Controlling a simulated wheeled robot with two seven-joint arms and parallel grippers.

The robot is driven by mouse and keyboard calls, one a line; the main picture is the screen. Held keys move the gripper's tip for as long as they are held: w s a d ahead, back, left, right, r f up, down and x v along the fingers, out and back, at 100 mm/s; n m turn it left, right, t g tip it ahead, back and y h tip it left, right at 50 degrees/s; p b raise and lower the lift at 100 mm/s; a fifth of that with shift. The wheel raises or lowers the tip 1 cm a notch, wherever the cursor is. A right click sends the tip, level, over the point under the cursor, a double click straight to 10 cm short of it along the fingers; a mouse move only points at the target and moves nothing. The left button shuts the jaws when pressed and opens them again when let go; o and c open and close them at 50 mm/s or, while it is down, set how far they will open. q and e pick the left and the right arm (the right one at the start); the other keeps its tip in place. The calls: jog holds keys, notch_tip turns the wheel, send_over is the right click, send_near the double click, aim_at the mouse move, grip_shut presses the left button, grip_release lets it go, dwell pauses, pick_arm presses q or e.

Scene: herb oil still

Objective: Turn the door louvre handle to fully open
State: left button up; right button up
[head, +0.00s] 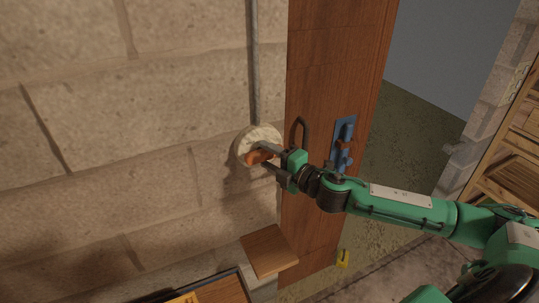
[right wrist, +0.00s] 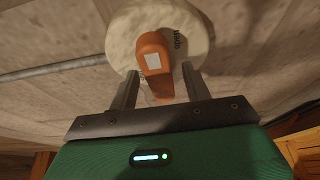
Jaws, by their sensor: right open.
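The louvre handle is an orange lever (head: 260,156) on a round cream plate (head: 247,139) on the stone wall, left of the wooden door. In the right wrist view the orange lever (right wrist: 154,55) has a pale square on it and the cream plate (right wrist: 186,29) carries the printed word "open". My right gripper (head: 267,157) is open at the lever. In the right wrist view its two fingers (right wrist: 160,88) stand either side of the lever's lower part, with visible gaps. Its palm hides part of the view below. My left gripper is not in view.
A grey conduit (head: 254,70) runs up the wall from the plate. The brown door (head: 330,60) has a dark pull handle (head: 299,131) and a blue latch (head: 343,140) close to my right gripper. A small wooden shelf (head: 269,251) juts out below. Wooden shelving (head: 515,150) stands at right.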

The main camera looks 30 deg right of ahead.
jog(key=c, duration=1)
jog(key=shift+f+b, duration=0.2)
jog(key=shift+b, duration=0.3)
jog(key=shift+o, duration=0.2)
jog(key=shift+r, duration=0.15)
jog(key=o, duration=1)
jog(key=shift+c, duration=0.2)
jog(key=shift+s, duration=0.1)
